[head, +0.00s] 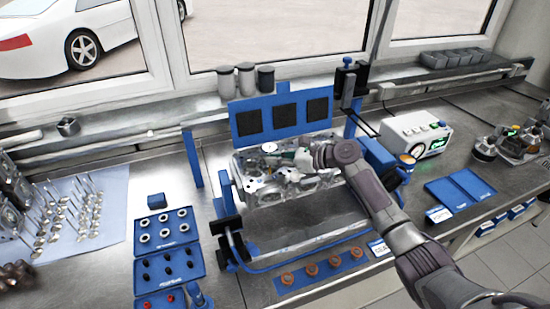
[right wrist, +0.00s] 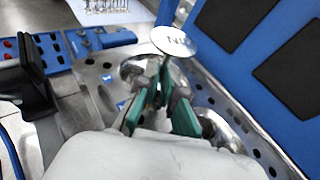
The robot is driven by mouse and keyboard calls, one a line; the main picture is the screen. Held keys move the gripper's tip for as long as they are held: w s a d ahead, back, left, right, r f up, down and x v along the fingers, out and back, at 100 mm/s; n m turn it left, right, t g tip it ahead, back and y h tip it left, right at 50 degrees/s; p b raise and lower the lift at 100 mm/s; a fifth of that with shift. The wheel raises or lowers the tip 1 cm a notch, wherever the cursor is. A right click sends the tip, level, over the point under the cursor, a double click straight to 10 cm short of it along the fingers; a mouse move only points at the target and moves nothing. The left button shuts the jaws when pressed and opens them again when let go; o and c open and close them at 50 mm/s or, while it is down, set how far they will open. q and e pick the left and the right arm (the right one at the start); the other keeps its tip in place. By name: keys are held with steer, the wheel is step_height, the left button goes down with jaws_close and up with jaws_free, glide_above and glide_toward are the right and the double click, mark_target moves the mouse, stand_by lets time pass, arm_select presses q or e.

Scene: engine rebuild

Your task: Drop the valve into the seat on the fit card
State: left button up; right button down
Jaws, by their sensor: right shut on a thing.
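My right gripper (head: 286,158) reaches in from the right over the silver cylinder head (head: 262,196) in its blue stand. It is shut on a valve, whose round pale head (head: 269,147) points up. In the right wrist view the valve head (right wrist: 175,42) bears upside-down lettering, and its stem goes down between the green-padded fingers (right wrist: 162,88). Below lie the cylinder head's round chamber recesses, partly hidden by the gripper. I cannot tell whether the stem has entered one. Small white cards show by the stand (head: 380,248) and farther right (head: 438,214); their print is unreadable. My left gripper is out of view.
A blue panel with dark pads (head: 243,124) stands behind the cylinder head. Several valves lie on a pale cloth (head: 114,193) at left, beside blue parts trays (head: 152,224). A blue strip with copper-coloured rings (head: 286,292) lies in front. A gauge box (head: 398,134) stands right.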

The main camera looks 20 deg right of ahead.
steer(key=shift+s+f, duration=0.1)
steer(key=shift+f, duration=0.4)
stand_by(0.8)
steer(key=c, duration=1.2)
jaws_free()
steer(key=shift+s+d, duration=0.1)
steer(key=shift+d, duration=0.05)
